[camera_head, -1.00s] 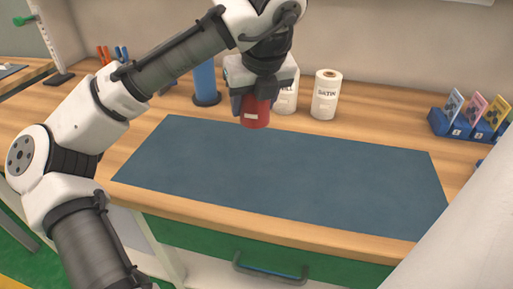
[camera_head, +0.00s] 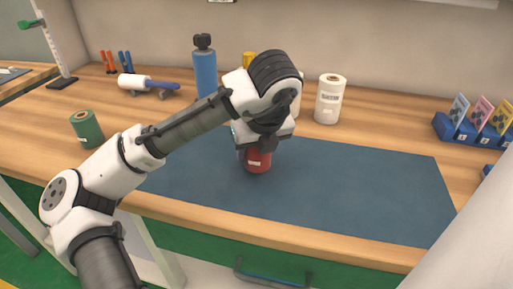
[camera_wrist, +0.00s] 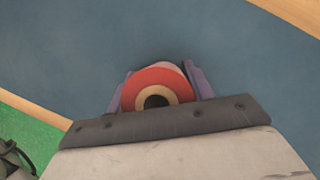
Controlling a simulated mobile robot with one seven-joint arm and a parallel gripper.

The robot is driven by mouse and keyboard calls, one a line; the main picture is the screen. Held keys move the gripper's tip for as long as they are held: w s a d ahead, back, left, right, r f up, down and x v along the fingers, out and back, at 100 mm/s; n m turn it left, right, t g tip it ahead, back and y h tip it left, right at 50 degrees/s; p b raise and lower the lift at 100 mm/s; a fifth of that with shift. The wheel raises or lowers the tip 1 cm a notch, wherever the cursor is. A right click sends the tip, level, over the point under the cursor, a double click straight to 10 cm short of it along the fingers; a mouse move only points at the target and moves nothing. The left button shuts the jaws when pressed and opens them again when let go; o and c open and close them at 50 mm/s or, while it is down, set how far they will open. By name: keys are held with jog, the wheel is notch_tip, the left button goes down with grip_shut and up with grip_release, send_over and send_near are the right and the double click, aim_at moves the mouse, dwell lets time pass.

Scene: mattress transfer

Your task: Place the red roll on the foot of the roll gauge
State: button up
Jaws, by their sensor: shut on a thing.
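The red roll (camera_head: 257,161) is upright over the blue mat, held in my gripper (camera_head: 257,148). In the wrist view the red roll (camera_wrist: 155,77) shows its end, with a tan core and dark hole, between the two fingers of my gripper (camera_wrist: 158,88). I cannot tell whether the roll's bottom touches the mat. What looks like the roll gauge, a white upright scale (camera_head: 48,42) with a green slider, stands at the far left back. Its dark foot (camera_head: 62,84) is bare, well away from my gripper.
The blue mat (camera_head: 360,190) is otherwise clear. A green roll (camera_head: 87,129) stands at left. A blue card holder (camera_head: 465,130) is at right.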

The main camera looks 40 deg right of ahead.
jog(key=shift+f, duration=0.15)
jog(key=o, duration=1.1)
jog(key=shift+o, duration=0.2)
jog(key=shift+r, duration=0.3)
jog(key=p+v, duration=0.1)
jog(key=v, duration=1)
jog(key=shift+r+p, duration=0.35)
jog(key=shift+s, duration=0.15)
